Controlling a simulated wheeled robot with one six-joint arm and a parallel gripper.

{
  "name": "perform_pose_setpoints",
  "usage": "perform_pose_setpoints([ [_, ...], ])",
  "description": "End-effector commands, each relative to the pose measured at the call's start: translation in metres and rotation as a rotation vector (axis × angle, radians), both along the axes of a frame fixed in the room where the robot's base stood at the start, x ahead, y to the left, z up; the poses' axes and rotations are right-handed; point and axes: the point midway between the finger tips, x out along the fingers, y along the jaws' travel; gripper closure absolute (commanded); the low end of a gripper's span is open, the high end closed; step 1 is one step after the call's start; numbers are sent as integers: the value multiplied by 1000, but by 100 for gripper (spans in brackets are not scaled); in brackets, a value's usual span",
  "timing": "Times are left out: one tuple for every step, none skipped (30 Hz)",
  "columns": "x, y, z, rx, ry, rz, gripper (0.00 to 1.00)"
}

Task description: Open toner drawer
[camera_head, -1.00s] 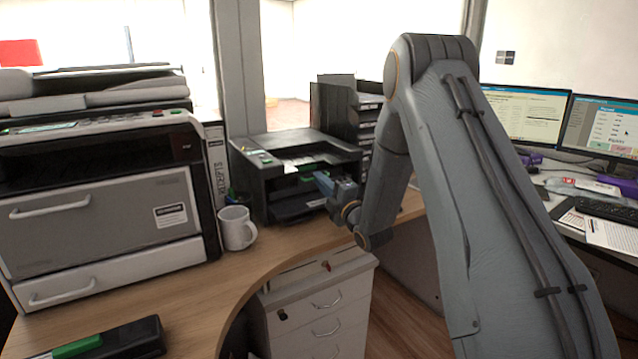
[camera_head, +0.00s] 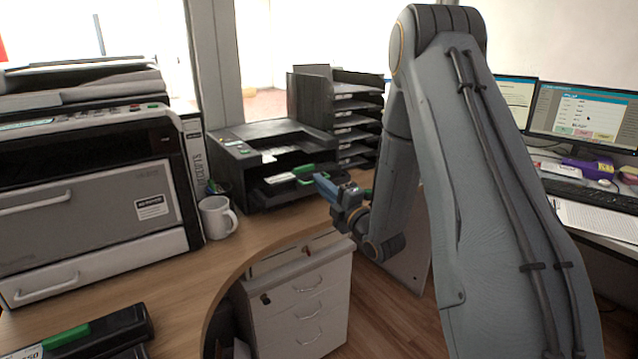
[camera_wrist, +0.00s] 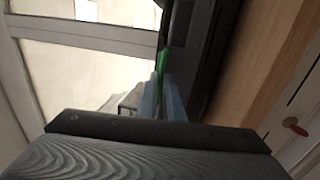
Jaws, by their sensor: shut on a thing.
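The small black printer (camera_head: 262,150) stands on the wooden counter. Its dark front tray or drawer (camera_head: 268,197) shows low in its front opening. A green piece (camera_head: 303,172) sticks out at that opening; in the wrist view a green strip (camera_wrist: 164,62) lies between the blue fingers. My gripper (camera_head: 326,186) is at the right front of the printer, shut on the green piece. Whether the green piece is a drawer handle or a cartridge, I cannot tell. The dark printer side (camera_wrist: 203,45) is beside the fingers in the wrist view.
A white mug (camera_head: 214,217) stands left of the printer, near the large copier (camera_head: 85,205). Black letter trays (camera_head: 352,125) stand behind right. A black box with a green label (camera_head: 85,335) lies at the front left. A white drawer cabinet (camera_head: 300,300) stands below the counter edge.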

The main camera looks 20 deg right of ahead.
Motion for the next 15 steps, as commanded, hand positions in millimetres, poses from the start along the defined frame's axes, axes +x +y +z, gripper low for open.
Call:
perform_pose_setpoints([
  [0, 0, -1, 0, 2, -1, 100],
  [0, 0, -1, 0, 2, -1, 100],
  [0, 0, -1, 0, 2, -1, 87],
  [0, 0, -1, 0, 2, -1, 82],
  [0, 0, -1, 0, 2, -1, 76],
  [0, 0, -1, 0, 2, -1, 75],
  [0, 0, -1, 0, 1, -1, 75],
  [0, 0, -1, 0, 1, -1, 75],
  [0, 0, 0, 0, 1, 0, 75],
  [0, 0, 0, 0, 1, 0, 75],
  [0, 0, 0, 0, 1, 0, 75],
  [0, 0, 0, 0, 1, 0, 75],
  [0, 0, 0, 0, 1, 0, 75],
  [0, 0, 0, 0, 1, 0, 75],
  [-1, -1, -1, 0, 1, -1, 75],
])
